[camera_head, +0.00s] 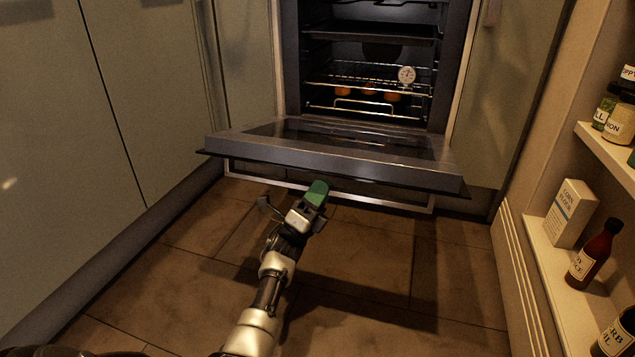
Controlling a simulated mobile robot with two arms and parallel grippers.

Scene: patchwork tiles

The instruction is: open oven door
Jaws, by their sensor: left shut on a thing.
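The oven (367,50) stands ahead at the top middle with its cavity exposed. Its door (330,155) is folded far down, close to level, with the inner glass facing up. A pale metal bar (385,202) shows below the door's front edge. My left gripper (317,193), with green fingers, is at this bar just under the door edge, shut on what looks like the door handle. The fingers and door edge hide the exact contact. My right gripper is not in view.
Wire racks (370,75) and a round dial thermometer (407,75) are inside the oven. Cabinets (120,110) line the left. At right, shelves hold a carton (572,213), a dark red bottle (594,255) and jars. The tiled floor (390,270) before the oven is clear.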

